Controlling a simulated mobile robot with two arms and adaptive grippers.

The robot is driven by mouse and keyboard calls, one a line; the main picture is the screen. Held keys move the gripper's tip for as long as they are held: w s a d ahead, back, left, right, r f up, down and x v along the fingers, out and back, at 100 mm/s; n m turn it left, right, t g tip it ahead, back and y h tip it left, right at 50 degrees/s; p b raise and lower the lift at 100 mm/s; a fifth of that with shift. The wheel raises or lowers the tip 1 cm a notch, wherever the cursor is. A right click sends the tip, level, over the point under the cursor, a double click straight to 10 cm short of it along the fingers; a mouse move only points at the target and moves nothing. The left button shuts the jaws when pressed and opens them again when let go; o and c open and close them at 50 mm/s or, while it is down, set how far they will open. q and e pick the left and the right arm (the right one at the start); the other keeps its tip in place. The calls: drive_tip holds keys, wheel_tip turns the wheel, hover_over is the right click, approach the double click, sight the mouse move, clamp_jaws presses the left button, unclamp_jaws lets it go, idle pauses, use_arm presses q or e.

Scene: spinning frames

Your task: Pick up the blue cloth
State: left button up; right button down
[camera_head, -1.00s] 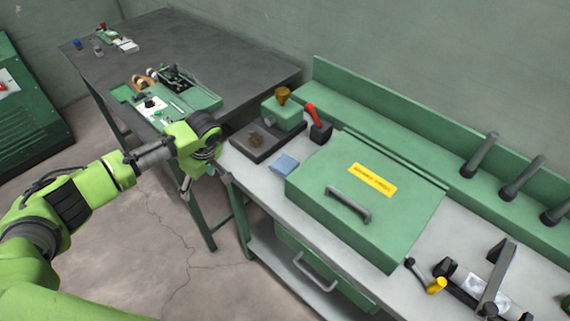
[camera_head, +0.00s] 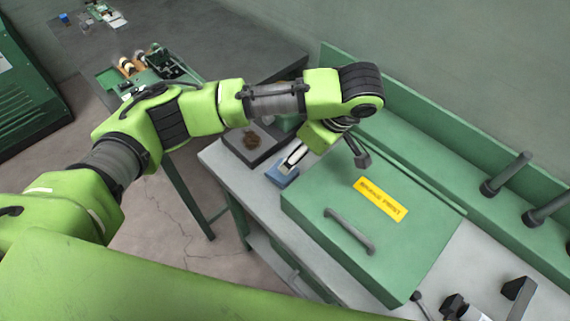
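The blue cloth (camera_head: 283,179) lies folded small on the grey workbench top, just left of the green box with the yellow label. Part of it is hidden behind a finger of my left gripper. My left gripper (camera_head: 326,163) is over the bench, with its fingers spread apart and nothing between them. One finger overlaps the cloth in the picture; I cannot tell whether it touches. The other finger is over the back left part of the green box. My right gripper is not in view.
The green box (camera_head: 345,205) with a dark handle stands right beside the cloth. A dark tray (camera_head: 240,148) is behind the cloth, partly hidden by my arm. Dark pegs (camera_head: 507,174) stick out at the right. A grey table (camera_head: 200,45) stands at the back left.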

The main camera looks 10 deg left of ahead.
use_arm(q)
drive_tip(key=b, duration=0.1)
hover_over(291, 175)
drive_tip(key=f, duration=0.5)
drive_tip(key=shift+s+f, duration=0.2)
drive_tip(key=shift+f, duration=0.05)
drive_tip(key=shift+w+f, duration=0.15)
drive_tip(key=shift+f, duration=0.15)
drive_tip(key=shift+a+p+x, duration=0.25)
drive_tip(key=shift+p+x, duration=0.45)
drive_tip(key=shift+x, duration=1.6)
drive_tip(key=shift+w+f, duration=0.1)
drive_tip(key=shift+f, duration=0.1)
drive_tip(key=c, duration=1.1)
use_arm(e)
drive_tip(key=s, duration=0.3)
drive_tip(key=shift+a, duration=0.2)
